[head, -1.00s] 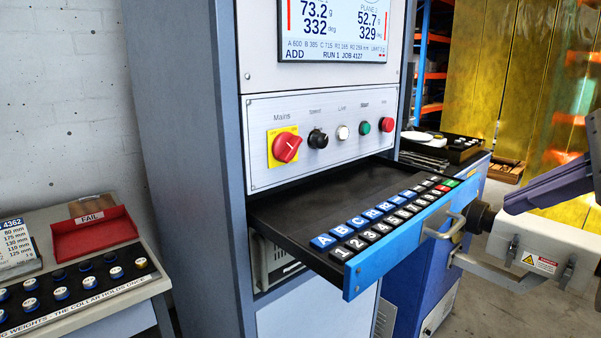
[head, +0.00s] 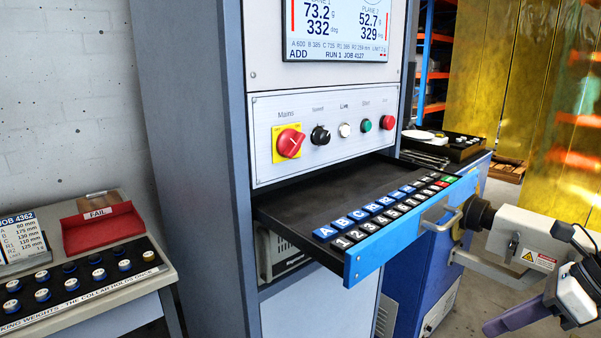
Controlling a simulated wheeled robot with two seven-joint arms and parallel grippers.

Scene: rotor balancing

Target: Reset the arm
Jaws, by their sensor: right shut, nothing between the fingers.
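My right gripper (head: 500,322) is low at the right edge, with dark purple fingers pointing left and down. It is shut and empty, and apart from the drawer and the machine. Part of my white right arm (head: 575,290) shows behind it. My left gripper is out of view. The open drawer (head: 405,245) has a blue front, a grey metal handle (head: 440,217), and rows of blue and black keys on its right side. A white housing (head: 525,240) with a black round end and a warning label stands right of the handle.
The grey cabinet carries a screen (head: 335,30) and a panel with a red mains switch (head: 289,142). At left, a bench holds a red FAIL tray (head: 100,228), a job card (head: 22,238) and several round weights. Yellow curtains (head: 500,70) hang behind.

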